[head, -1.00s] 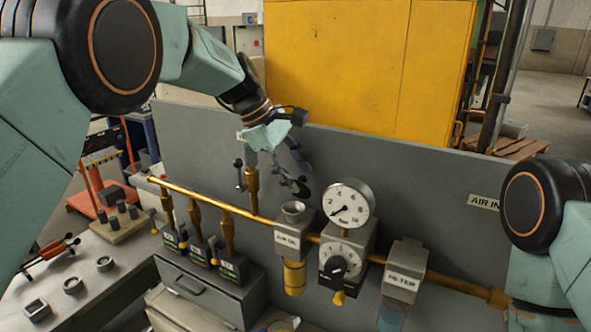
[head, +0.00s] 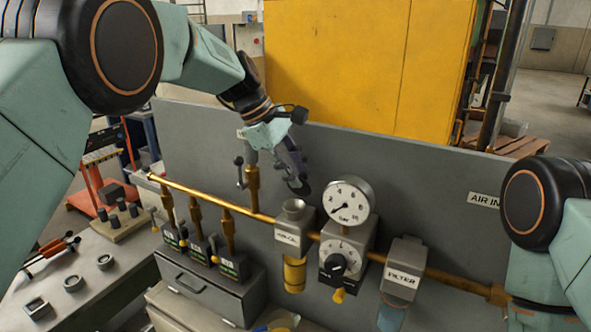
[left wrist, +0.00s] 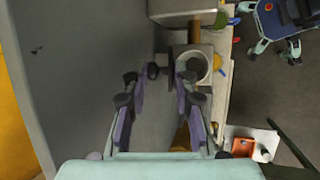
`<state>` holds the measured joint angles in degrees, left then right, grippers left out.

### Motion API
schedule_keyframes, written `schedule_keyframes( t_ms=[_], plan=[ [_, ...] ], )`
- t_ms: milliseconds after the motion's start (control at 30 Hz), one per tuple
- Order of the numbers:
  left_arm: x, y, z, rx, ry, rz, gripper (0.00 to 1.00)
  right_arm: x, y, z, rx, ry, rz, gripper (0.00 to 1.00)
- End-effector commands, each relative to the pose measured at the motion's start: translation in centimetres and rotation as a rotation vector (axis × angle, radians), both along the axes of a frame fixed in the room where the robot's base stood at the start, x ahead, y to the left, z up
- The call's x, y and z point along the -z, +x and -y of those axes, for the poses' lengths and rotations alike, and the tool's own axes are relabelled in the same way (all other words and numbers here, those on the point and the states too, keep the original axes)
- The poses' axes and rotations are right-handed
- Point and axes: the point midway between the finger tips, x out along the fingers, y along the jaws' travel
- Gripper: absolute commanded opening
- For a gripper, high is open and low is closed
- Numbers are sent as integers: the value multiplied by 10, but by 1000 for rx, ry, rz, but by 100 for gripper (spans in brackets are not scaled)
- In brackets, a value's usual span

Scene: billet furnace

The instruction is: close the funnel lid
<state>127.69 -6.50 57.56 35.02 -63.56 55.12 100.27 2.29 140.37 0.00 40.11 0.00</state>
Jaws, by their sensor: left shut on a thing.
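The funnel (head: 294,207) is a small grey cup on top of the grey oiler block in the head view. In the left wrist view its round open mouth (left wrist: 192,66) shows just right of the fingertips. My left gripper (head: 301,187) is just above and behind the funnel, by the grey panel. In the left wrist view its fingers (left wrist: 167,73) stand either side of a small dark upright piece, which looks like the funnel lid (left wrist: 163,66). The gripper is shut on it, though the contact is hard to see. In the head view the fingers hide the lid. My right gripper is out of view.
A brass pipe (head: 250,215) runs across the grey panel (head: 400,170). A pressure gauge (head: 349,202) stands right of the funnel, with a filter block (head: 404,268) farther right.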

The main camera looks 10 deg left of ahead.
Motion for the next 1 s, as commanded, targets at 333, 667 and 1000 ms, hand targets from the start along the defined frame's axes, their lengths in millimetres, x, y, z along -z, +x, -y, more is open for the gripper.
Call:
schedule_keyframes(
  t_ms=[333,667,1000],
  plan=[
    [-1,1,-1,0,0,12,0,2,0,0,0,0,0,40],
    [-1,1,-1,2,-7,29,0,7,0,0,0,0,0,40],
    [1,-4,-3,-1,-41,106,0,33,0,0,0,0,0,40]
  ],
)
